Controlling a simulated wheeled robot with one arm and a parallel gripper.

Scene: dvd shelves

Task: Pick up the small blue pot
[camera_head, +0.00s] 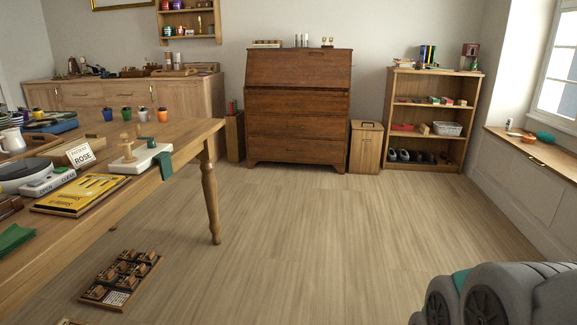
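A small blue pot (107,114) stands upright near the far edge of the wooden table (203,130) at the left. Something small and yellowish shows at its top. Grey rounded parts of my arm (500,295) fill the lower right corner, far from the pot. My gripper's fingers do not show.
A white block with a wooden piece (142,158), a ROSE card (81,154) and a yellow book (82,193) lie nearer on the table. A tray of wooden stamps (120,280) lies on the floor beside it. The middle floor (310,230) is clear.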

